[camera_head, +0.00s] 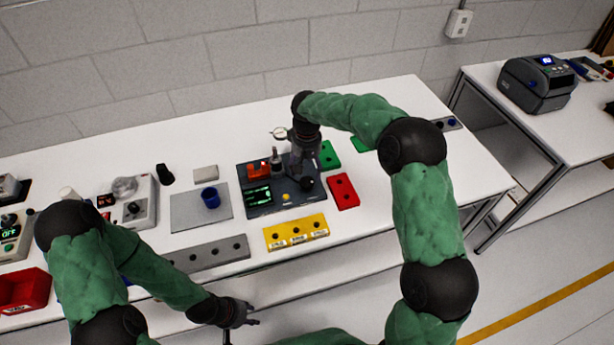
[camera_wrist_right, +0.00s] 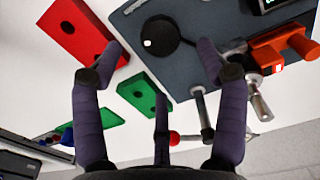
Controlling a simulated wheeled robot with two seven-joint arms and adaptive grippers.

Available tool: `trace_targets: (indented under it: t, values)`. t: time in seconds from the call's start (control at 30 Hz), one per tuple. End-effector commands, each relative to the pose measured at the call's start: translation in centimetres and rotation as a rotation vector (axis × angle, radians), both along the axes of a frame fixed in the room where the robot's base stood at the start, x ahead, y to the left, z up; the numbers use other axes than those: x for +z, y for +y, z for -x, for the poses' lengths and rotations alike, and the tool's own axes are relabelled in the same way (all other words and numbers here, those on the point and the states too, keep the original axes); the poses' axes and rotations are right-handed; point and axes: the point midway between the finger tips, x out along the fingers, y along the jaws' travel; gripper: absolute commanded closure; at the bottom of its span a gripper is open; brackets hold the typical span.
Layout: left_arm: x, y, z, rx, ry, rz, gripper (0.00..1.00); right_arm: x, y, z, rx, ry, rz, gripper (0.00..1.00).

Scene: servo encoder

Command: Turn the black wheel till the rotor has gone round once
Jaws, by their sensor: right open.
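The black wheel (camera_head: 306,184) lies on the right part of a dark grey board (camera_head: 262,207). In the right wrist view the black wheel (camera_wrist_right: 165,30) is a round disc with a small white mark on it. My right gripper (camera_head: 303,168) is above the wheel, pointing down. In the right wrist view my right gripper (camera_wrist_right: 160,58) has its fingers spread, with the wheel beyond the fingertips and no visible grip on it. An orange part with a metal cylinder (camera_wrist_right: 260,105) sits beside the wheel; I cannot tell which piece is the rotor. My left gripper (camera_head: 240,314) is open and empty at the table's front.
The board carries a dark screen with green traces (camera_head: 258,194) and a yellow button (camera_head: 286,197). Around it are a red block (camera_head: 343,191), a green block (camera_head: 329,155), a yellow block (camera_head: 296,232) and a grey plate with a blue cup (camera_head: 210,198). The table's right end is mostly clear.

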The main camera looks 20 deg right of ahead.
Motion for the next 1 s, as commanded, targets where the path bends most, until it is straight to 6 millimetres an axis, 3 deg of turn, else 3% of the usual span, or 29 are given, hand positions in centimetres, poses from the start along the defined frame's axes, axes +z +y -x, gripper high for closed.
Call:
trace_targets:
  t: [0.13,0.33,1.0]
  values:
    - [0.0,0.0,0.0,0.0,0.0,0.0,0.6,2.8,0.0,0.0,0.0,-0.001,-0.001,0.26]
    - [0.0,0.0,0.0,0.0,0.0,0.0,0.6,4.8,0.0,0.0,0.001,0.002,0.0,0.26]
    - [0.3,0.0,0.0,0.0,0.0,0.0,0.6,5.6,0.0,0.1,0.001,0.003,0.0,0.26]
